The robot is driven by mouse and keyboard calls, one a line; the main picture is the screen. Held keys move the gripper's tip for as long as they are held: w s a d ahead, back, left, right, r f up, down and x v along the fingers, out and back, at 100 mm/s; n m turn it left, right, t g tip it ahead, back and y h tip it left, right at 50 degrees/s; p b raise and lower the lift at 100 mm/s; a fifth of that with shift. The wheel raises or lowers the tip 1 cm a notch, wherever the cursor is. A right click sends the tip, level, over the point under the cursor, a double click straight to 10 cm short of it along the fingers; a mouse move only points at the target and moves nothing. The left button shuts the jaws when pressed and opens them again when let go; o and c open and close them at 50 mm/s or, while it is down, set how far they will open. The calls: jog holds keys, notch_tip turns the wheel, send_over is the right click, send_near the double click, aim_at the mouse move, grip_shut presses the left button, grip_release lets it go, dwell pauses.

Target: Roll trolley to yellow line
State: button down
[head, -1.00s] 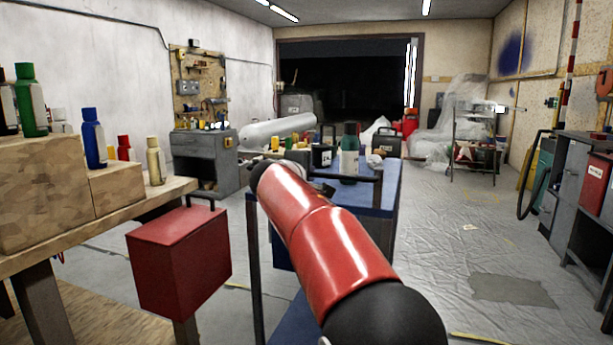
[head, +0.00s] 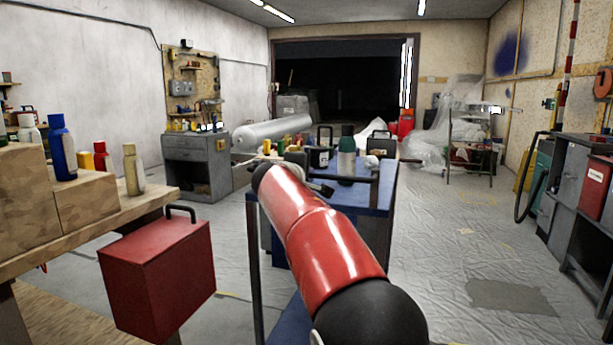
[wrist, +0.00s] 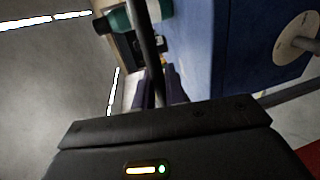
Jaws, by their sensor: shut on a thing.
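The blue trolley (head: 380,212) stands straight ahead of me in the head view, partly hidden by my red arm. Its dark push handle (head: 345,177) is on the near side. In the wrist view my gripper (wrist: 160,92) is shut around the handle bar (wrist: 148,45), with the blue trolley top (wrist: 225,50) beyond it.
A wooden workbench (head: 100,222) with bottles and a red box (head: 160,275) at its edge is close on the left. A grey cabinet (head: 197,165) stands farther back. Cabinets (head: 570,190) line the right wall. The sheeted floor (head: 440,240) right of the trolley is clear.

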jog(key=c, duration=1.5)
grip_release()
jog(key=b+v, duration=0.2)
jog(key=v, duration=0.5)
jog(key=shift+s+a, duration=0.1)
jog(key=shift+s, duration=0.25)
